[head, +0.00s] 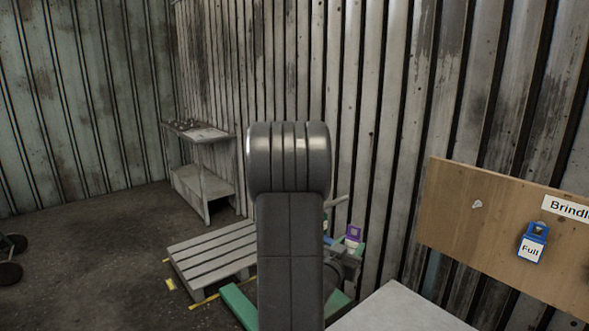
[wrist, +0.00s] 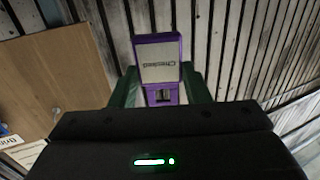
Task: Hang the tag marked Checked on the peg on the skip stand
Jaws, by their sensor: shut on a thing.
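The Checked tag (wrist: 158,62) is purple with a white label, and its lettering appears upside down in the wrist view. My gripper (wrist: 160,88) is shut on it, with a green finger on each side of its narrower purple end. In the head view my arm hides most of the gripper. A small purple frame with a white patch (head: 353,233) shows just right of my arm there; I cannot tell for sure that it is the same tag. I cannot make out the skip stand or its peg for certain.
A wooden board (head: 448,222) at the right bears a bare peg (head: 477,204), a blue Full tag (head: 533,243) and a partly cut-off name label (head: 566,208). A pale tabletop (head: 390,312) lies below it. A pallet (head: 215,258) and a shelf unit (head: 205,180) stand left of my arm.

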